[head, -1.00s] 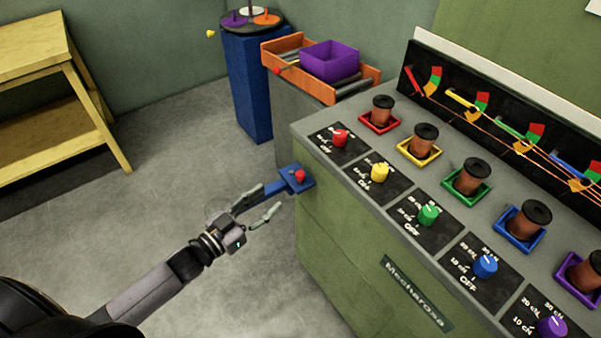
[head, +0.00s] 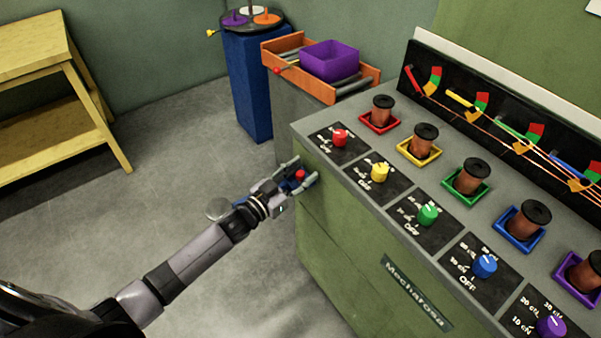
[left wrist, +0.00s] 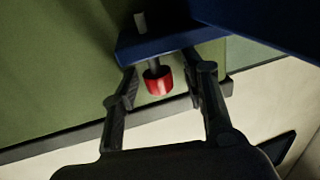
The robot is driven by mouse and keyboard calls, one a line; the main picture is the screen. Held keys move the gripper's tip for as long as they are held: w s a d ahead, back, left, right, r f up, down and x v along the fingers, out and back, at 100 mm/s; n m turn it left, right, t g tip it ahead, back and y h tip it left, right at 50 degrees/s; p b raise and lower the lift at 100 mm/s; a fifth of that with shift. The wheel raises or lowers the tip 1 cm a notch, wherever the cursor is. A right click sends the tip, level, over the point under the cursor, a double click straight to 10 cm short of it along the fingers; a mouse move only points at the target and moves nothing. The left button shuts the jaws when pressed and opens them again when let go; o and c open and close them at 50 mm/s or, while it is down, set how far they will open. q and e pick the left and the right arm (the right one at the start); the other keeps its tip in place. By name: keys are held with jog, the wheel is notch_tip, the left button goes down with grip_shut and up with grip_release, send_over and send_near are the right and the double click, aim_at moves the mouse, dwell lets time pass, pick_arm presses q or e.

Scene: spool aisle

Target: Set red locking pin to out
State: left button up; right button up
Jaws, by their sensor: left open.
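The red locking pin (head: 300,175) has a red knob and sits on a blue bracket at the left corner of the green machine. In the left wrist view its red knob (left wrist: 158,81) stands on a short dark stem against the blue bracket (left wrist: 165,45). My left gripper (head: 302,173) is open, with its fingers around the pin. In the left wrist view the fingers of this gripper (left wrist: 165,80) lie on both sides of the knob, with gaps visible. My right gripper is in neither view.
The green machine (head: 330,245) carries a row of coloured dials and copper spools. An orange-sided tray (head: 355,88) with a purple bin (head: 330,60) stands behind it. A blue pedestal (head: 247,90) and a yellow shelf (head: 60,80) stand farther back. The floor at left is clear.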

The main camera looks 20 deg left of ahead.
pick_arm(q)
jog(key=shift+c, duration=0.2)
grip_shut()
dwell(0.6)
